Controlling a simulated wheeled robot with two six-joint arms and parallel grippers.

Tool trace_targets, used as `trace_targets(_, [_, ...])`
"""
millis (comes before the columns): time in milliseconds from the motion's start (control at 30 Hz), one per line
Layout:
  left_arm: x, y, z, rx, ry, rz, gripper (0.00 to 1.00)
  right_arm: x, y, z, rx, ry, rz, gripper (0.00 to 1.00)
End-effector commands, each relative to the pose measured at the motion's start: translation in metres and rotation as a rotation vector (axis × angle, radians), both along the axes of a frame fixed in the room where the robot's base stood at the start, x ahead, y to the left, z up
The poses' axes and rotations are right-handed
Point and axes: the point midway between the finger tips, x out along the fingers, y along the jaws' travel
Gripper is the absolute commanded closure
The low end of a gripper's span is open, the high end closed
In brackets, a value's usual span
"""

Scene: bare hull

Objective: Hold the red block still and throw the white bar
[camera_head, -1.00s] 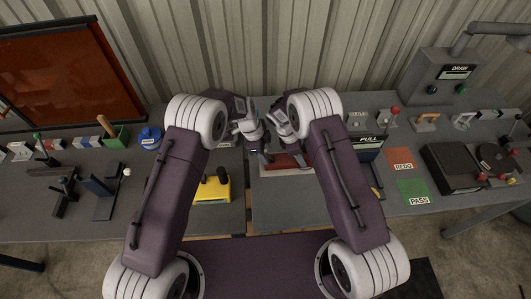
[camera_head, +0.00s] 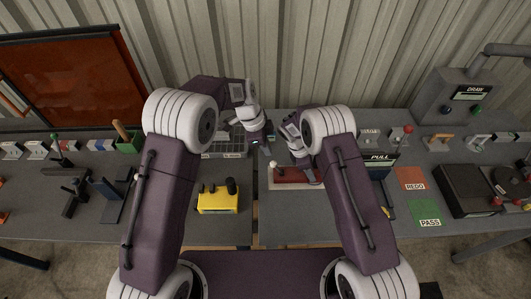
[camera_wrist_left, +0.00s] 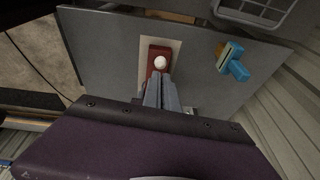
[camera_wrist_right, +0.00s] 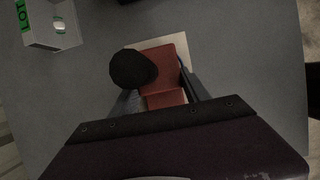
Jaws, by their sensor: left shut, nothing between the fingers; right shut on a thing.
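The red block (camera_head: 296,176) lies on a pale plate at the table's middle. It also shows in the left wrist view (camera_wrist_left: 151,66) and right wrist view (camera_wrist_right: 166,66). My right gripper (camera_head: 309,178) is shut on it, one finger along each side. A white ball (camera_head: 273,165) stands at the block's left end; the left wrist view shows it from above (camera_wrist_left: 160,62). Whether a white bar lies under the ball cannot be told. A dark round shape (camera_wrist_right: 133,69) covers part of the block. My left gripper (camera_head: 262,142) is shut and empty, above and behind the block.
A yellow box (camera_head: 218,203) with black knobs stands left of the block. A grey basket (camera_head: 228,145) is behind it. A blue clamp-like piece (camera_wrist_left: 231,62) lies near the block. The PULL unit (camera_head: 380,160) and red and green cards (camera_head: 410,179) are to the right.

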Motion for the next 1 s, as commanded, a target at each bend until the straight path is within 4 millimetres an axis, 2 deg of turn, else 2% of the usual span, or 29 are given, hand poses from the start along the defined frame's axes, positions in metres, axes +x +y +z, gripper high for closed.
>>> trace_targets(167, [-0.013, -0.01, -0.001, -0.053, 0.197, 0.495, 1.0, 0.0, 0.0, 0.001, 0.0, -0.001, 0.0, 0.94])
trace_targets(300, [-0.036, -0.022, -0.005, -0.089, 0.46, 1.01, 1.0, 0.0, 0.0, 0.001, 0.0, -0.001, 0.0, 0.94])
trace_targets(433, [-0.049, -0.019, -0.006, -0.093, 0.745, 1.535, 1.0, 0.0, 0.0, 0.001, 0.0, -0.001, 0.0, 0.94])
trace_targets(567, [-0.054, -0.004, -0.004, -0.068, 1.081, 2.092, 1.0, 0.0, 0.0, 0.0, 0.0, -0.001, 0.0, 0.94])
trace_targets(667, [-0.05, 0.019, 0.0, -0.036, 1.384, 2.507, 1.0, 0.0, 0.0, 0.0, 0.0, -0.001, 0.0, 0.94])
trace_targets(700, [-0.046, 0.036, 0.002, -0.031, 1.53, 2.667, 1.0, 0.0, 0.0, 0.0, 0.0, -0.001, 0.0, 0.94])
trace_targets(733, [-0.042, 0.049, 0.003, 0.043, -1.57, -2.667, 1.0, 0.0, 0.0, 0.0, 0.0, -0.001, 0.0, 0.94])
trace_targets(800, [-0.035, 0.077, 0.004, 0.092, -1.547, -2.539, 1.0, 0.0, 0.0, 0.0, 0.0, -0.001, 0.0, 0.94])
trace_targets(900, [-0.029, 0.108, 0.003, 0.143, -1.513, -2.478, 1.0, 0.0, 0.0, 0.0, 0.0, -0.001, 0.0, 0.94])
trace_targets(1000, [-0.026, 0.121, 0.004, 0.17, -1.498, -2.456, 1.0, 0.0, 0.0, 0.0, 0.0, -0.001, 0.0, 0.94])
